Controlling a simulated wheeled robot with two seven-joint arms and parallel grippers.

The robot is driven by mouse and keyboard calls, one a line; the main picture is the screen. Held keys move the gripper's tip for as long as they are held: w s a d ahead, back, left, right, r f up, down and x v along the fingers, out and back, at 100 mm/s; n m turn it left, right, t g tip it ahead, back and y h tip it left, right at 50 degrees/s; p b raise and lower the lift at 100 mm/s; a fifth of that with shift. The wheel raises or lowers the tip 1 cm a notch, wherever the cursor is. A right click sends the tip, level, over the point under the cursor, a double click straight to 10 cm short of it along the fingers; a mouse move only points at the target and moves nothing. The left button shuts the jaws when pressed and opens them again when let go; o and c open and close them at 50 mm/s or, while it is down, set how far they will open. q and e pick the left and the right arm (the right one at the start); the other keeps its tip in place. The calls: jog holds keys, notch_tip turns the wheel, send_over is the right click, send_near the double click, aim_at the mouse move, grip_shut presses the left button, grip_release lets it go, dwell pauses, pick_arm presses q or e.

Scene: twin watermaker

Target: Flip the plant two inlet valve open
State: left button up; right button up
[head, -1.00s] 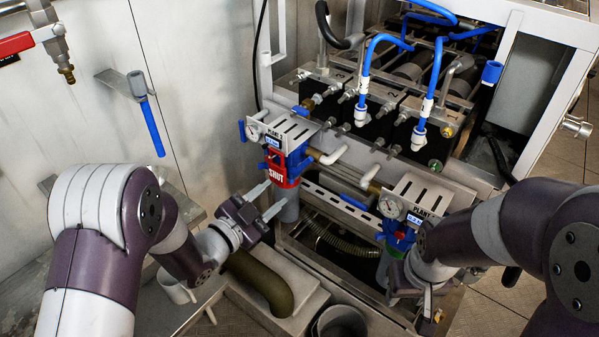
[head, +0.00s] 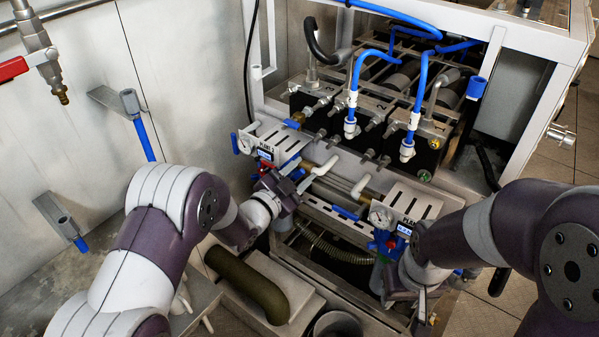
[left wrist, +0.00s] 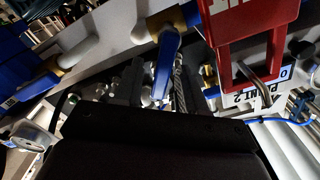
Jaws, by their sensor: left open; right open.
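The plant two plate (head: 277,140) carries a gauge, and its blue valve is mostly hidden behind my left gripper (head: 290,190) in the head view. In the left wrist view, a blue valve lever (left wrist: 166,66) shows between the spread fingers of my left gripper (left wrist: 154,88). I cannot tell whether the fingers touch it. A red tag (left wrist: 236,78) hangs just right of the fingers, beside the plant 2 label (left wrist: 262,90). My right gripper (head: 410,298) is open, low by the plant one blue valve (head: 384,243); its fingers are partly hidden.
White pipe stubs (head: 325,167) stick out right of the plant two valve. Blue hoses (head: 421,90) rise from the pump block behind. A thick olive hose (head: 250,285) lies below my left arm. A metal wall stands on the left.

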pick_arm(q)
grip_shut()
jog(key=shift+d+f+m+b, duration=0.1)
jog(key=shift+f+m+b, duration=0.2)
jog(key=shift+b, duration=0.25)
jog(key=shift+s+d+f+m+b, duration=0.2)
jog(key=shift+f+m+b, duration=0.35)
jog(key=shift+m+b, duration=1.9)
jog(key=shift+s+d+f+m+b, duration=0.2)
jog(key=shift+f+m+b, duration=0.65)
jog(key=shift+b, duration=2.8)
jog(key=shift+s+d+f+m+b, duration=0.15)
jog(key=shift+d+f+m+b, duration=0.1)
jog(key=shift+m+b, duration=2.35)
jog(key=shift+r+n+b, duration=0.1)
jog(key=shift+n+b, duration=0.35)
jog(key=shift+n, duration=0.05)
grip_release()
